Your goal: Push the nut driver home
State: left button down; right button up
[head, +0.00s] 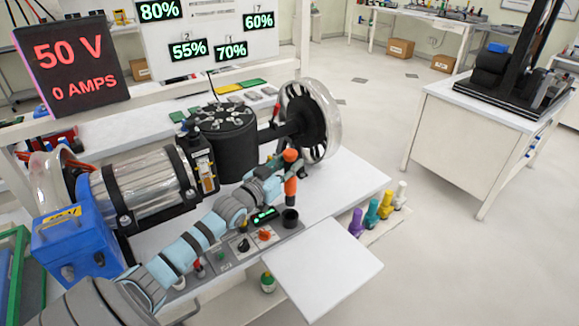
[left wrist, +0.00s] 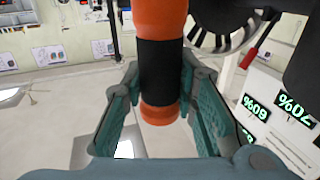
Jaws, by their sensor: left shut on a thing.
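The nut driver (head: 291,187) has an orange handle with a black band. My left gripper (head: 279,172) is shut on it in front of the wheel hub. In the left wrist view the orange and black handle (left wrist: 161,68) stands between the two green-grey fingers (left wrist: 160,95) of my left gripper. Its lower orange end is free, and its other end runs out of the top of that view. In the head view the handle is roughly upright above a black cup (head: 290,219). Whether its tip seats on anything cannot be seen. My right gripper is not in view.
The spoked wheel (head: 327,125) and black motor housing (head: 222,142) stand close behind my gripper. A control panel (head: 238,249) lies below my arm. Purple (head: 356,222), teal (head: 371,214) and other coloured handles stand at the right. A white board (head: 318,264) juts out in front, clear.

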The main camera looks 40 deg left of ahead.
aim_at(287, 191)
pick_arm(q)
jog(key=shift+r+p, duration=0.1)
jog(key=shift+p, duration=0.25)
notch_tip(287, 191, down, 5)
jog(key=b, duration=0.4)
jog(key=shift+r+b, duration=0.2)
jog(key=shift+b, duration=0.1)
jog(key=shift+s+f+b, duration=0.1)
jog(key=shift+f+b, duration=2.2)
jog(key=shift+b, duration=0.05)
dwell(1.0)
jog(key=c, duration=1.2)
grip_release()
notch_tip(287, 191, up, 10)
